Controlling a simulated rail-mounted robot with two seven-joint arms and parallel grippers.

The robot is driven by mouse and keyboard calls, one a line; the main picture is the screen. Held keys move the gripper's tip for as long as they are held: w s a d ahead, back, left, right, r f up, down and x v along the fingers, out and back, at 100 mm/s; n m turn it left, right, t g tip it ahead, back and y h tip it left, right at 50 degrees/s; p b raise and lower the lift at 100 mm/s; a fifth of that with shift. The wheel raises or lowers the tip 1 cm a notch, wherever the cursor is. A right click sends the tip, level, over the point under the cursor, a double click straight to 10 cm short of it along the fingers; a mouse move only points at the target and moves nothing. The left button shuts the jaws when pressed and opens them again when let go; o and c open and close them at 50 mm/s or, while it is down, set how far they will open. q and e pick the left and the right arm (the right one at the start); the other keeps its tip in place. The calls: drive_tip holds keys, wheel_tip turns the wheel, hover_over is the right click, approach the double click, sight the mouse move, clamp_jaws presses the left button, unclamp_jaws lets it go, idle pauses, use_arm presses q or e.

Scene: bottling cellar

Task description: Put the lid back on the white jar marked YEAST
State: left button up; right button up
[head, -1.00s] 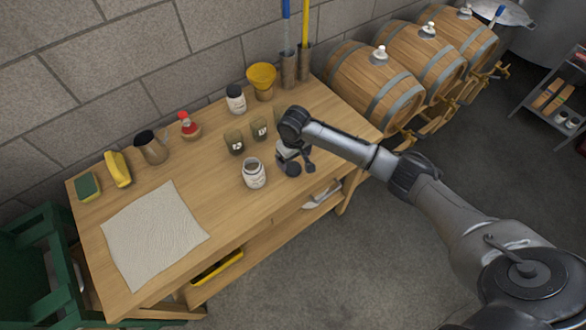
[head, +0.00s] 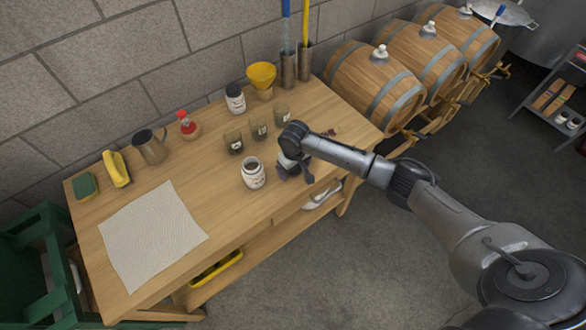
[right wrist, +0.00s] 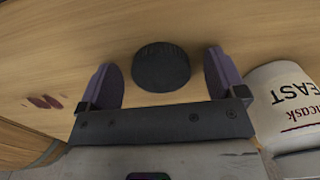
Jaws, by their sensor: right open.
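The white jar marked YEAST (head: 254,176) stands upright and open-topped near the table's front edge. It also shows at the right edge of the right wrist view (right wrist: 288,105), with part of its lettering readable. A round dark lid (right wrist: 161,66) lies on the wooden table in the right wrist view, between and slightly beyond the two fingers. My right gripper (right wrist: 162,80) is open and empty, low over the table, with a finger on either side of the lid. In the head view my right gripper (head: 292,170) is just right of the jar and hides the lid. My left gripper is out of view.
Several dark glass cups (head: 258,127) stand behind the jar and gripper. Another white jar with a dark lid (head: 235,98) and a yellow funnel (head: 262,78) stand at the back. A cloth (head: 152,235) covers the left front; bare table lies between it and the jar.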

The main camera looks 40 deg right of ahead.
drive_tip(key=shift+c, duration=0.4)
drive_tip(key=c, duration=0.9)
drive_tip(key=shift+r, duration=0.5)
drive_tip(key=r, duration=0.1)
drive_tip(key=r+p, duration=0.1)
drive_tip(key=r, duration=0.1)
drive_tip(key=shift+s+d+r, duration=0.2)
drive_tip(key=shift+d+r, duration=0.1)
drive_tip(key=shift+r, duration=0.05)
use_arm(q)
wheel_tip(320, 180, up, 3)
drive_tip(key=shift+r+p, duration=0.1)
drive_tip(key=shift+p, duration=0.95)
use_arm(e)
drive_tip(key=s+d+r, duration=0.4)
drive_tip(key=s, duration=0.1)
drive_tip(key=s+d+r, duration=0.2)
drive_tip(key=s+d, duration=0.1)
drive_tip(key=shift+s+r, duration=0.15)
drive_tip(key=shift+s, duration=0.05)
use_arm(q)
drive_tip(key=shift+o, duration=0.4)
